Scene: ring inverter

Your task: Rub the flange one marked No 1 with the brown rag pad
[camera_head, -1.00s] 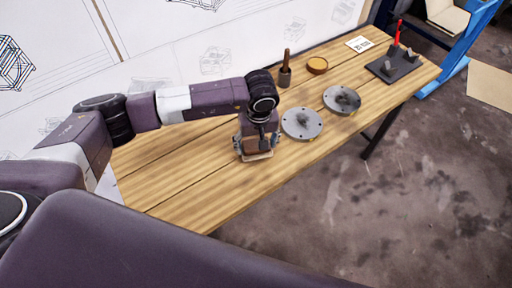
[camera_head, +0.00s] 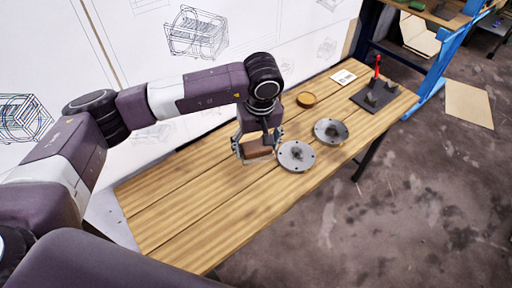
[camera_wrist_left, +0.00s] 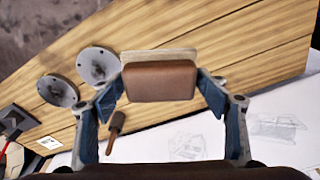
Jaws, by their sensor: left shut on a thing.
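My left gripper (camera_head: 258,146) is shut on the brown rag pad (camera_wrist_left: 160,82), a block with a pale layer along one edge. In the head view the pad (camera_head: 259,151) hangs between the fingers, close over the table, left of the nearer flange. Two round grey flanges lie flat on the table: the nearer one (camera_head: 297,156) and the farther one (camera_head: 330,131). Both also show left of the pad in the wrist view, the nearer (camera_wrist_left: 98,66) and the farther (camera_wrist_left: 58,90). No number is readable on either. My right gripper is out of view.
The wooden table (camera_head: 190,215) is clear at its near left end. A wooden-handled tool (camera_wrist_left: 115,128) shows in the wrist view.

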